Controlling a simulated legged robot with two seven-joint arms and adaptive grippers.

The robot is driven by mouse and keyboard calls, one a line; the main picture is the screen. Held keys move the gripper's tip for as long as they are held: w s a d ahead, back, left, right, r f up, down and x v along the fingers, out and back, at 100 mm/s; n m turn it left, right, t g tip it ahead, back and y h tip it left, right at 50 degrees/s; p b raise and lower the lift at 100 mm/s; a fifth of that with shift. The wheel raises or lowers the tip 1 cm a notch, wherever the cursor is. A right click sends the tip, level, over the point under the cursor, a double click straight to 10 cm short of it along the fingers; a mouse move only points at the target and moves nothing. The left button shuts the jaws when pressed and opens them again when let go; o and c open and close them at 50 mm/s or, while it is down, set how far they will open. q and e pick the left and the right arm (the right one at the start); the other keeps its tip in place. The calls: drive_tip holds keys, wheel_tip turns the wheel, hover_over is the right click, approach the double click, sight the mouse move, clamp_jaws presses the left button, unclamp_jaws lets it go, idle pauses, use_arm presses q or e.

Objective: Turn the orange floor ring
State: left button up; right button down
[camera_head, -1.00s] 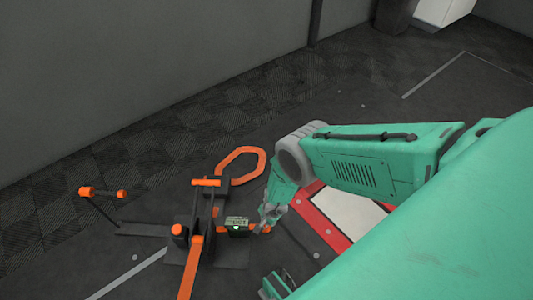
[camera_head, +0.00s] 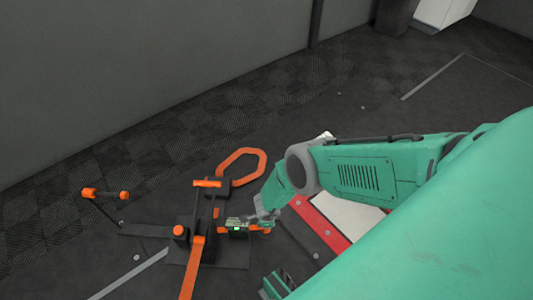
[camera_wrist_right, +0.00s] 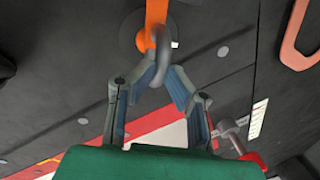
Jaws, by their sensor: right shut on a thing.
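The orange floor ring (camera_head: 241,164), an angular loop, lies on the dark floor behind the orange and black stand (camera_head: 199,240). Part of an orange loop also shows at the right edge of the wrist view (camera_wrist_right: 292,45). In the wrist view, my right gripper's fingers (camera_wrist_right: 160,75) close around the lower part of a grey loop (camera_wrist_right: 166,50) below an orange bar (camera_wrist_right: 155,14). My left gripper cannot be made out.
An orange-tipped lever (camera_head: 104,193) stands left of the stand. A red-edged white panel (camera_head: 345,215) lies right of it, under my right arm. A dark wall (camera_head: 150,70) runs along the back left. Open floor (camera_head: 330,100) lies behind the ring.

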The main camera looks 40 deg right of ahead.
use_arm(q)
drive_tip(key=shift+f, duration=0.15)
use_arm(e)
drive_tip(key=shift+s+d+f+m, duration=0.1)
drive_tip(key=shift+s+f+m, duration=0.1)
drive_tip(key=shift+s+m, duration=0.25)
drive_tip(key=c, duration=1.5)
unclamp_jaws()
drive_tip(key=shift+w, duration=0.1)
drive_tip(key=shift+c, duration=0.2)
use_arm(q)
drive_tip(key=shift+d, duration=0.1)
use_arm(e)
drive_tip(key=shift+w, duration=0.15)
drive_tip(key=shift+w+r, duration=0.1)
drive_tip(key=shift+r, duration=0.05)
drive_tip(key=shift+a+r, duration=0.15)
drive_tip(key=shift+a, duration=0.15)
drive_tip(key=shift+a+r, duration=0.1)
drive_tip(key=shift+r, duration=0.5)
use_arm(q)
drive_tip(key=shift+f, duration=0.4)
use_arm(e)
wheel_tip(320, 180, up, 10)
drive_tip(key=s, duration=0.2)
drive_tip(key=shift+a, duration=0.35)
